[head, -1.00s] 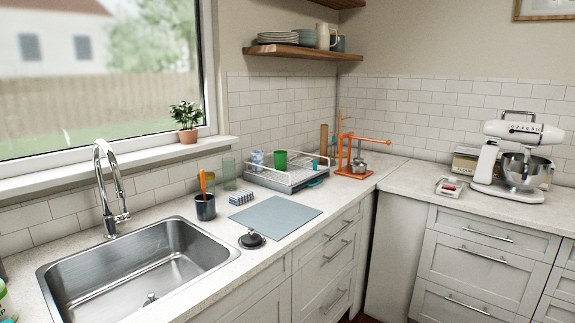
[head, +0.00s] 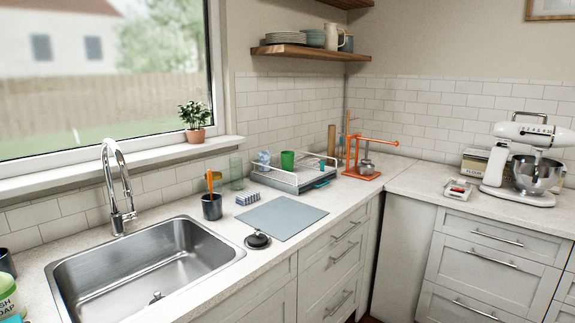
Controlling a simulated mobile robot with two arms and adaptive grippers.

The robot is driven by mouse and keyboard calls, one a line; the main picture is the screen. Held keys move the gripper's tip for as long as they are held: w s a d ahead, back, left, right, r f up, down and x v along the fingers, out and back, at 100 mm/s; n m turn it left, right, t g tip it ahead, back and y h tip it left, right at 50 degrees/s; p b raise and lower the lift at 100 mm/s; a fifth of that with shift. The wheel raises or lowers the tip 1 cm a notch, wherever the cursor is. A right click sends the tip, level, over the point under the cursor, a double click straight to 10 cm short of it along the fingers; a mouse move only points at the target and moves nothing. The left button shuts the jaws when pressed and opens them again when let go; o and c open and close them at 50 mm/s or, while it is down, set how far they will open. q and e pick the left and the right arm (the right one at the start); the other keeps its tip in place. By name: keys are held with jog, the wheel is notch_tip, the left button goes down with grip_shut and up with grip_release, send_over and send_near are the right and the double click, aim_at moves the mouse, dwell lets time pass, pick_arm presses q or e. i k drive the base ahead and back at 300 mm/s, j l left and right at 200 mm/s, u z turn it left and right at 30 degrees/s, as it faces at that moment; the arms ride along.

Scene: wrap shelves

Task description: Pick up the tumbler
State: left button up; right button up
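Several cup-like things stand on the counter left of the corner, and I cannot tell which one the task calls the tumbler. A clear greenish glass (head: 236,173) stands upright against the tiles, left of the dish rack (head: 290,182). A solid green cup (head: 287,160) and a pale blue, see-through cup (head: 264,158) are in the rack. A dark cup (head: 211,207) near the sink holds an orange-handled tool. Neither of my grippers is in view.
A sink (head: 145,262) with a tall faucet (head: 115,190) is at left, a soap bottle (head: 8,297) at its left edge. A grey mat (head: 281,218) lies bare before the rack. An orange press (head: 362,160) and a stand mixer (head: 520,165) are further right.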

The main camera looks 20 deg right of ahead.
aim_at(286, 157)
jog(key=i+l+u, duration=0.15)
jog(key=u, duration=0.15)
jog(key=i+l+u, duration=0.1)
jog(key=l+u, duration=0.2)
jog(key=i+l+u, duration=0.1)
jog(key=l+u, duration=0.2)
